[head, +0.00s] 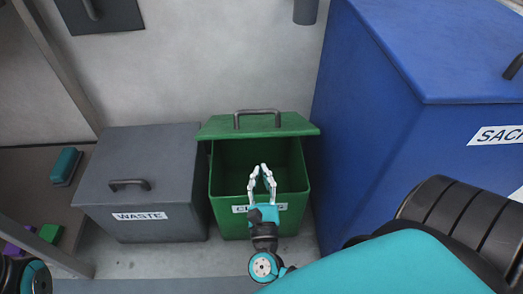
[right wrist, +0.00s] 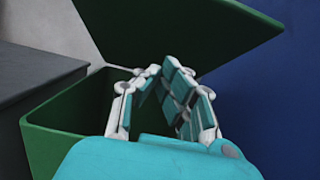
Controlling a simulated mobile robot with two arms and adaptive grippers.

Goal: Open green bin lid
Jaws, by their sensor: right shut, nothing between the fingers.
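The green bin (head: 222,205) stands on the floor with its front opening exposed. Its green lid (head: 300,125) is raised at the back, with a dark bar handle (head: 257,113) on it. The bin's dark inside shows below the lid. My right gripper (head: 262,168) is shut and empty in front of the opening, partly covering the white label on the bin's front. In the right wrist view, the fingers (right wrist: 160,72) point toward the opening, below the tilted lid (right wrist: 190,30). The bin wall (right wrist: 60,130) shows at the left. My left gripper is not in view.
A grey waste bin (head: 140,185), lid shut, stands close on the left. A large blue bin (head: 370,130) stands close on the right. Left of the waste bin, a teal item (head: 66,167) and a green block (head: 50,233) lie beyond a grey post.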

